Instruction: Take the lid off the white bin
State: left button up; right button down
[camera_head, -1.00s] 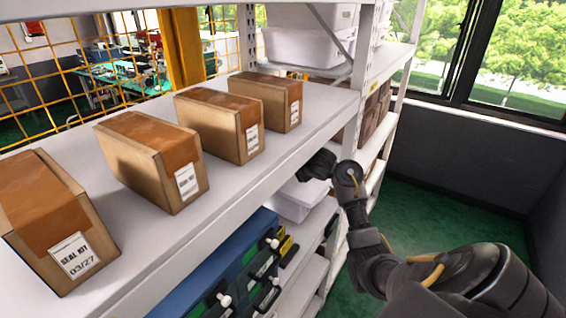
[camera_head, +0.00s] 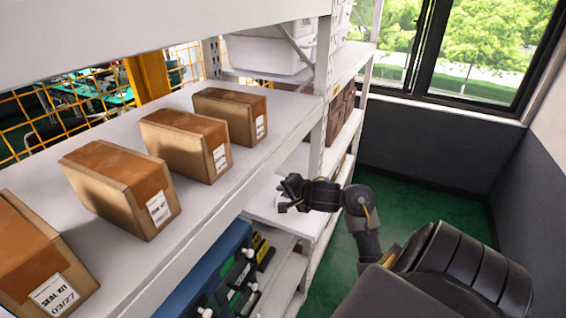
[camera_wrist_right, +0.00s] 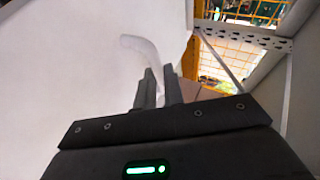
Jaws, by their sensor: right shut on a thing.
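My right gripper (camera_head: 285,194) is in front of the gap under the shelf that carries the cartons. In the right wrist view its two fingers (camera_wrist_right: 158,88) are close together at the end of a pale curved handle (camera_wrist_right: 145,52). They are shut on that handle. The handle stands on a broad, smooth white lid (camera_wrist_right: 70,85) that fills the left of that view. In the head view a white surface (camera_head: 264,204) shows beside the gripper, partly hidden by the shelf edge; I cannot tell lid from bin there. My left gripper is not in view.
Several brown cartons (camera_head: 188,140) stand on the upper shelf (camera_head: 235,170). A blue case (camera_head: 205,272) with dark parts is on the level below. Green floor (camera_head: 430,205) to the right is clear. White containers (camera_head: 265,55) stand farther back.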

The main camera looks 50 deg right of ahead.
jog(key=shift+r+p, duration=0.85)
jog(key=shift+p, duration=0.25)
jog(key=shift+r, duration=0.6)
